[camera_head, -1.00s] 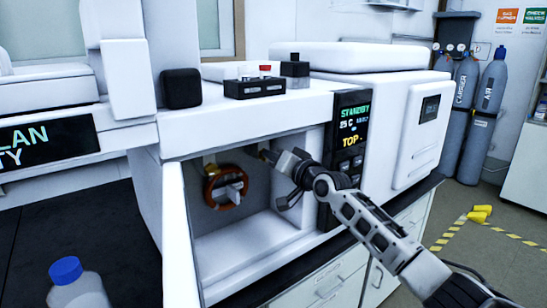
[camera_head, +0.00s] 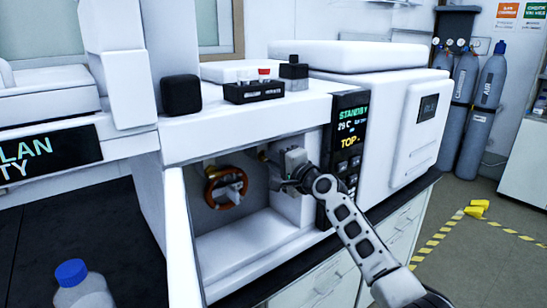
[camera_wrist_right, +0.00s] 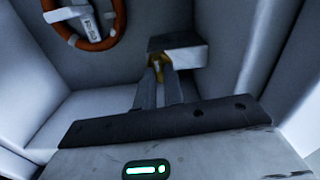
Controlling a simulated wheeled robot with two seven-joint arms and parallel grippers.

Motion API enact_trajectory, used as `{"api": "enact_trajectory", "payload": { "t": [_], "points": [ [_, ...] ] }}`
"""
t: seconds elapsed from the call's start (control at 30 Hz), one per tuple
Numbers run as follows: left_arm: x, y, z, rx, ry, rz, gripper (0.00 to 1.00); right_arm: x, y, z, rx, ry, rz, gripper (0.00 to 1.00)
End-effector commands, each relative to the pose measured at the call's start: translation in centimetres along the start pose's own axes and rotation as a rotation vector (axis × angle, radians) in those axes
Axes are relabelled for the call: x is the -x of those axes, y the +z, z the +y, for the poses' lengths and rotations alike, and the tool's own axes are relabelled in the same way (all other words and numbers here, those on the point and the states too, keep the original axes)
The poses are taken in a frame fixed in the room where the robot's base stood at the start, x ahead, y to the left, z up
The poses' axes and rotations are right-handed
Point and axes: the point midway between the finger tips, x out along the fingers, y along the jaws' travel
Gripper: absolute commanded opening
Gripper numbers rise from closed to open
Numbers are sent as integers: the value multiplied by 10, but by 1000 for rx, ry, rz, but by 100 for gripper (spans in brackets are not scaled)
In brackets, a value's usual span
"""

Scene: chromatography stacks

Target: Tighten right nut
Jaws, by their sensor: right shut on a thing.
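The right nut (camera_wrist_right: 157,63) is a small brass-coloured fitting under a grey block (camera_wrist_right: 182,50) in the right wrist view. My right gripper (camera_wrist_right: 160,74) has its two fingers close together on the nut, which they partly hide. In the head view, my right gripper (camera_head: 274,174) reaches into the open oven (camera_head: 235,252) near its upper right inside, and a bit of brass (camera_head: 263,155) shows just beside it. An orange-brown column coil (camera_head: 209,193) hangs to the left, apart from the gripper. My left gripper is not in view.
The oven's right wall and the display panel (camera_head: 350,125) stand close to my right arm. A black vial rack (camera_head: 254,92) sits on top of the instrument. A blue-capped bottle (camera_head: 82,290) stands at the front left. Gas cylinders (camera_head: 484,105) stand at the far right.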

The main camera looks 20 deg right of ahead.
Motion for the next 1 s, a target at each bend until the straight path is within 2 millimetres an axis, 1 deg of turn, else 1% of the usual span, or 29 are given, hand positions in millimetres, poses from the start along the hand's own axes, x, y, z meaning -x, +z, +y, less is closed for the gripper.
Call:
{"api": "enact_trajectory", "payload": {
  "t": [0.1,0.3,0.77,0.8,0.87,1.0],
  "points": [
    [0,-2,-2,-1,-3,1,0,0,1,1,-50,4,-2,0],
    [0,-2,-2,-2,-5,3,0,0,1,2,-93,3,-1,0],
    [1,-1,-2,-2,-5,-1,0,0,1,2,-107,3,-1,0],
    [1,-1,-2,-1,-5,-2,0,0,1,2,-107,3,-1,16],
    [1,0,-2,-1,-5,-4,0,0,1,2,-106,3,-1,32],
    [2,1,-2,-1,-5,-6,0,0,0,2,-105,2,-1,32]
  ]
}}
